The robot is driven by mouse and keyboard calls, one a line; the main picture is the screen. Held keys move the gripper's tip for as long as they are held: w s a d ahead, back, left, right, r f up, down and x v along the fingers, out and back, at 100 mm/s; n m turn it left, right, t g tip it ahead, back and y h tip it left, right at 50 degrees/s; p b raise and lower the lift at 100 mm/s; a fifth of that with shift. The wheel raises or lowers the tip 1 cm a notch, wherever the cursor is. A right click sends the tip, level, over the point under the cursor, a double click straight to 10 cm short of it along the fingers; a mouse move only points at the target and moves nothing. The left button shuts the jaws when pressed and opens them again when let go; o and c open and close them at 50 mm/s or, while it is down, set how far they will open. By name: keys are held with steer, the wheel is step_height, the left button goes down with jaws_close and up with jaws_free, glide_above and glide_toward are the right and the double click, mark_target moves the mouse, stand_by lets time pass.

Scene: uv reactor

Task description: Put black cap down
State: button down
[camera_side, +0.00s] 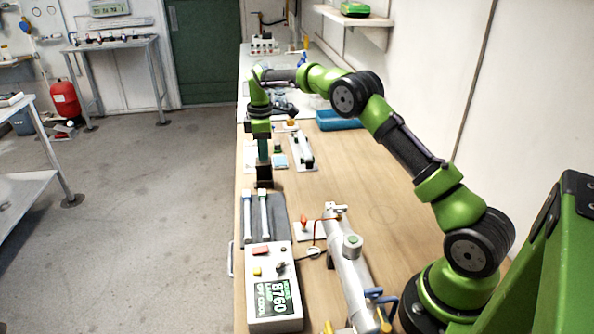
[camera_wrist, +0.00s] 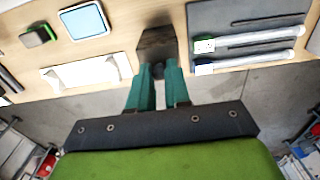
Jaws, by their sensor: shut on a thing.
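My gripper (camera_side: 264,160) points down near the bench's left edge in the side view, just beyond the dark mat. Its teal fingers also show in the wrist view (camera_wrist: 158,72). They are shut on a dark, blocky thing, which I take to be the black cap (camera_side: 264,177); in the wrist view the cap (camera_wrist: 157,42) looks brownish-black at the fingertips. Its lower end is close to the bench top, but I cannot tell whether it touches. The fingers hide part of it.
A dark mat (camera_side: 279,228) with two long tubes lies nearer the side camera. A control box (camera_side: 272,312) and a metal cylinder (camera_side: 354,278) stand closer still. A white holder (camera_side: 301,148) and a blue-white pad (camera_side: 281,161) lie beyond the gripper.

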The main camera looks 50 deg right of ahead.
steer(key=shift+f, duration=0.15)
steer(key=c, duration=1.1)
jaws_free()
